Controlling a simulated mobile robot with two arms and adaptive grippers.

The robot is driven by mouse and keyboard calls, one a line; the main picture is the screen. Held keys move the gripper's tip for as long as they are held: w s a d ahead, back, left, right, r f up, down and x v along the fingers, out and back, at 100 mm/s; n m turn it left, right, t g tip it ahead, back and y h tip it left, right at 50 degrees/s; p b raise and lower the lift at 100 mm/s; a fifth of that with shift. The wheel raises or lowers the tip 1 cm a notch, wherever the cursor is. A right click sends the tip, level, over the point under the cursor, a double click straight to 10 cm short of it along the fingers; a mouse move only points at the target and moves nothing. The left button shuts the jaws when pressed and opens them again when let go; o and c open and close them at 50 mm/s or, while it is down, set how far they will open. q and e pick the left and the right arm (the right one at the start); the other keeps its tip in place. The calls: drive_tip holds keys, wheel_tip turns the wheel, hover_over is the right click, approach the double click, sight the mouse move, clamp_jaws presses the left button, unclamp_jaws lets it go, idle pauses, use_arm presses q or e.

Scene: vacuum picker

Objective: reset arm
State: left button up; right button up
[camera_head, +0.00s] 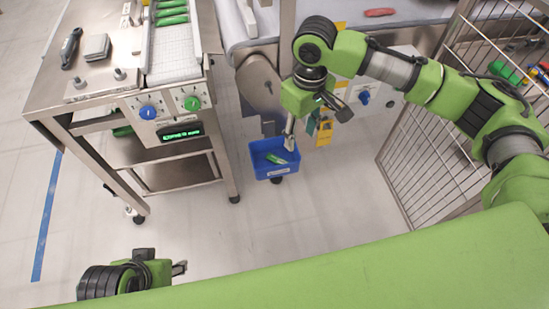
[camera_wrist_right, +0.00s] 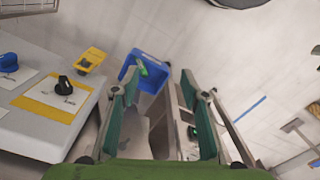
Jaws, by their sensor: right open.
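My right gripper (camera_head: 290,138) hangs near the middle of the head view, above the blue bin. In the right wrist view its two dark green fingers are spread, with no item between them (camera_wrist_right: 160,85). My left gripper (camera_head: 180,268) shows at the lower left of the head view, away from the table and bin; its finger opening cannot be made out. The right arm reaches in from the right.
The blue bin (camera_head: 270,172) holds a green item (camera_head: 276,159); the bin also shows in the right wrist view (camera_wrist_right: 153,83). A metal table (camera_head: 105,68) with a conveyor of green items stands left. A wire cage (camera_head: 433,150) stands right.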

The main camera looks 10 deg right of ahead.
idle(0.4)
